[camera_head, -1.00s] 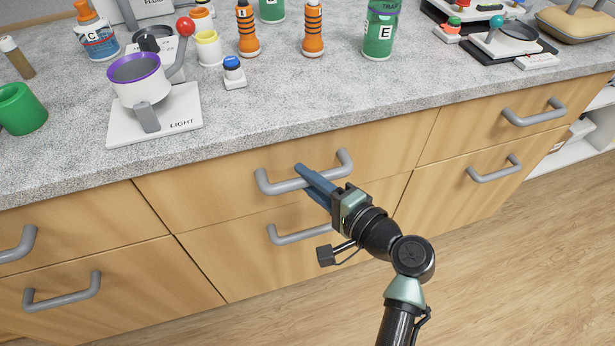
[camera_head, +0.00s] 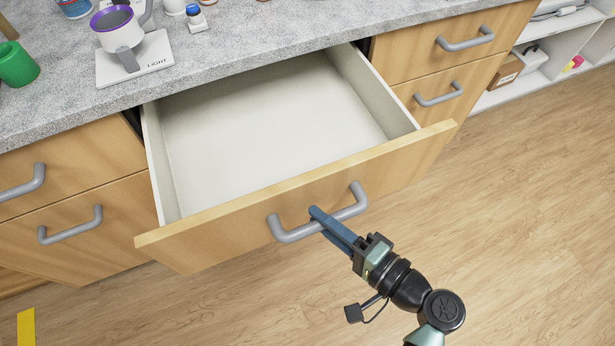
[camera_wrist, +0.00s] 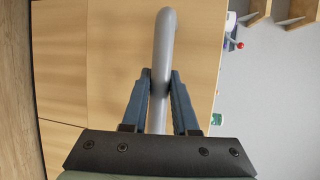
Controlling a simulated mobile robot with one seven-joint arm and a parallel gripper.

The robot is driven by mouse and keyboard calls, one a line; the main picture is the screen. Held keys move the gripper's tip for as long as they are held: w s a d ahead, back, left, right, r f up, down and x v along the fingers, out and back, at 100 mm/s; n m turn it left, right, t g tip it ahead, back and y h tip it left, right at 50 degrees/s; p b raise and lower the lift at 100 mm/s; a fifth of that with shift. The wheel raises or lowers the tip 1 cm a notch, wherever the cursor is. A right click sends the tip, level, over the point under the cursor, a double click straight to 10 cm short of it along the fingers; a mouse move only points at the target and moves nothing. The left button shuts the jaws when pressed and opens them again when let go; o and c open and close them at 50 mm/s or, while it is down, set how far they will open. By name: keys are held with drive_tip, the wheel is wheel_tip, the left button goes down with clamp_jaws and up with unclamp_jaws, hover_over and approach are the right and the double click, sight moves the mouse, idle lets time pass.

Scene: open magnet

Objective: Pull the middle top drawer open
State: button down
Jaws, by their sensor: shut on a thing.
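The middle top drawer (camera_head: 262,137) stands far out from the cabinet, and its white inside looks empty. Its wooden front carries a grey bar handle (camera_head: 290,233). My gripper (camera_head: 318,217) is shut on this handle near its middle. In the wrist view the blue fingers of my gripper (camera_wrist: 160,85) press the handle (camera_wrist: 165,45) from both sides. The drawer below is mostly hidden by the open drawer.
The grey countertop (camera_head: 235,50) above holds a white stand with a purple-rimmed cup (camera_head: 115,28) and a green cup (camera_head: 15,64). Closed drawers with handles flank the open one on the left (camera_head: 75,225) and right (camera_head: 440,98).

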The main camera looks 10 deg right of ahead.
drive_tip(key=shift+s+d+p, duration=0.15)
drive_tip(key=shift+s+d, duration=0.1)
drive_tip(key=shift+s, duration=0.65)
drive_tip(key=shift+s+d+p, duration=0.2)
drive_tip(key=shift+s+d, duration=0.05)
drive_tip(key=shift+s, duration=0.6)
drive_tip(key=shift+s+d+p, duration=0.15)
drive_tip(key=shift+s+d, duration=0.1)
drive_tip(key=shift+s, duration=0.65)
drive_tip(key=c, duration=0.7)
unclamp_jaws()
drive_tip(key=v, duration=1.3)
